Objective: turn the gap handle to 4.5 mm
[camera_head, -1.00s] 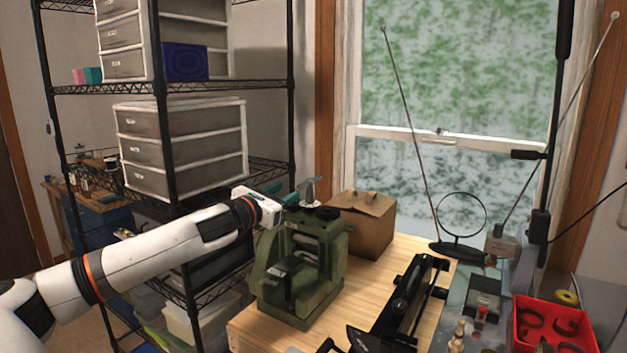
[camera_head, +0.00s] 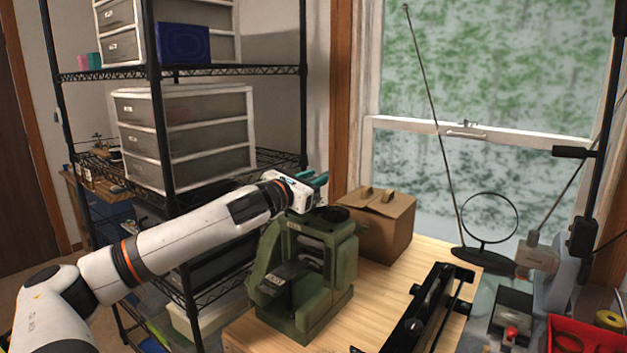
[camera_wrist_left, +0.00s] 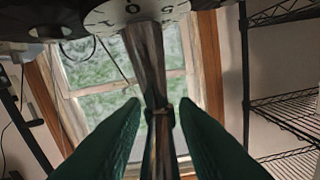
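The green rolling mill (camera_head: 305,270) stands on the wooden table, with a dark round knob (camera_head: 333,213) on top. My left gripper (camera_head: 318,178) is above the mill's top. In the left wrist view, the metal gap handle (camera_wrist_left: 158,125) runs between the two green fingers (camera_wrist_left: 160,112). The fingers are apart, one on each side of it, with a narrow space showing at each side. A pale dial (camera_wrist_left: 135,12) with dark marks is at the top of that view; I cannot read its setting. In the head view the handle is mostly hidden by the gripper. My right gripper is out of view.
A brown cardboard box (camera_head: 385,225) stands just behind the mill. A black long tool (camera_head: 430,315) lies on the table to the right. A wire shelf (camera_head: 230,67) with drawers is behind my left arm. A red tray (camera_head: 575,335) is at the far right.

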